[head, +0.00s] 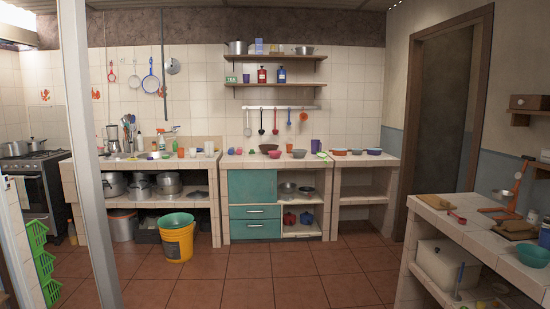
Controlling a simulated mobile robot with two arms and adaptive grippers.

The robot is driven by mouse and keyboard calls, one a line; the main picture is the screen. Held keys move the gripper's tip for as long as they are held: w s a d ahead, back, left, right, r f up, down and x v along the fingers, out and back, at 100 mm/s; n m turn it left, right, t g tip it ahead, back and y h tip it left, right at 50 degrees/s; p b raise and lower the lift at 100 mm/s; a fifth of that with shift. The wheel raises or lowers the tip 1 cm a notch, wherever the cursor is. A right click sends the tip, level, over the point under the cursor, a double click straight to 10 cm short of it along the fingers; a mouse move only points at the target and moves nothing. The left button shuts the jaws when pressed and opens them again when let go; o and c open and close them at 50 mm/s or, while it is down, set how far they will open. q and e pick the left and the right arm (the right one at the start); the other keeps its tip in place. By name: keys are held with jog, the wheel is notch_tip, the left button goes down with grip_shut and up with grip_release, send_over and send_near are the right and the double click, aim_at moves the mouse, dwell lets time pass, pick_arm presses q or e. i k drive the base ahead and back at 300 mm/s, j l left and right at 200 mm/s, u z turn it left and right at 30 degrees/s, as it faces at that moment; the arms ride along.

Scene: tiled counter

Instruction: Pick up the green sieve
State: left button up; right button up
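None of these looks green. A small green item (252,152) lies on the middle counter, too small to identify. Neither of my grippers is in view.
The tiled middle counter (232,161) stands across the room, above teal drawers (255,211). A yellow bucket (178,241) stands on the floor at left. A tiled right counter (455,228) holds boards and utensils. The tiled floor (300,268) between is clear.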

aim_at(321, 155)
jog(key=i+z, duration=0.25)
jog(key=i, duration=4.05)
jog(key=i+j+z, duration=0.1)
jog(key=i, duration=0.85)
jog(key=i+j, duration=0.15)
jog(key=i, duration=0.85)
jog(key=l+z, duration=0.05)
